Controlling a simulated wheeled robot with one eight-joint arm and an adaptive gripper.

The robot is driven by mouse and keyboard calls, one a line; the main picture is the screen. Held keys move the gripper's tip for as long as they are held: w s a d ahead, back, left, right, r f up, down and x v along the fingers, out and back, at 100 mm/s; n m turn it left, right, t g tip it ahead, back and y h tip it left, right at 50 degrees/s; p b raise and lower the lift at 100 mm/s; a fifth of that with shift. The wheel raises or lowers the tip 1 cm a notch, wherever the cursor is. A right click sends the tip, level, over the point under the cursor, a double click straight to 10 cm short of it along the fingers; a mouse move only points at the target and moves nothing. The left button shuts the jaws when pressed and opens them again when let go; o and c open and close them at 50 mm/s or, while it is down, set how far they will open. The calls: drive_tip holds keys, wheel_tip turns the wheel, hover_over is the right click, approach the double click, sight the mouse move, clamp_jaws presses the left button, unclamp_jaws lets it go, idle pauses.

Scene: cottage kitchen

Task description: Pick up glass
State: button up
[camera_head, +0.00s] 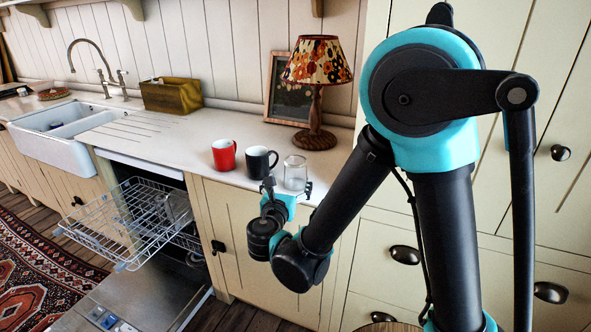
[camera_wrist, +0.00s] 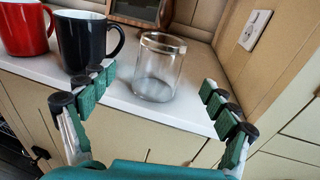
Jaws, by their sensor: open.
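A clear, empty glass (camera_head: 295,173) stands upright on the counter near its front edge, to the right of a black mug. In the wrist view the glass (camera_wrist: 157,68) stands ahead of my gripper, roughly in line with the gap between the fingers. My gripper (camera_head: 288,188) is at the counter's front edge, close to the glass. In the wrist view my gripper (camera_wrist: 153,88) is open with its fingers spread wide and nothing between the tips. The left finger overlaps the lower part of the black mug in that view; whether they touch cannot be told.
A black mug (camera_head: 260,162) and a red mug (camera_head: 223,155) stand left of the glass. A lamp (camera_head: 316,85) and a framed board (camera_head: 289,98) are behind. The dishwasher stands open with its rack (camera_head: 130,222) pulled out at left. A tall cabinet borders the counter on the right.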

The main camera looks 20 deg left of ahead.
sight(296, 170)
drive_tip(key=shift+w+a+f, duration=0.1)
drive_tip(key=shift+w+f, duration=0.05)
drive_tip(key=shift+w, duration=1.3)
drive_tip(key=shift+w+a+f, duration=0.1)
drive_tip(key=shift+w+f, duration=0.05)
drive_tip(key=shift+w, duration=1.25)
drive_tip(key=shift+w+f, duration=0.15)
drive_tip(key=shift+w, duration=1.3)
drive_tip(key=c, duration=1.6)
wheel_tip(296, 170, up, 10)
drive_tip(key=shift+s+f, duration=0.1)
drive_tip(key=shift+f, duration=0.05)
drive_tip(key=shift+s+d+r, duration=0.15)
drive_tip(key=shift+s+r, duration=0.1)
drive_tip(key=shift+s, duration=0.05)
drive_tip(key=s+d+r, duration=0.2)
drive_tip(key=s+d, duration=0.1)
drive_tip(key=s, duration=0.3)
drive_tip(key=s+d+r, duration=0.2)
drive_tip(key=s+d, duration=0.2)
drive_tip(key=s, duration=0.3)
drive_tip(key=shift+s+d+r, duration=0.15)
drive_tip(key=shift+s+r, duration=0.05)
drive_tip(key=shift+r, duration=0.2)
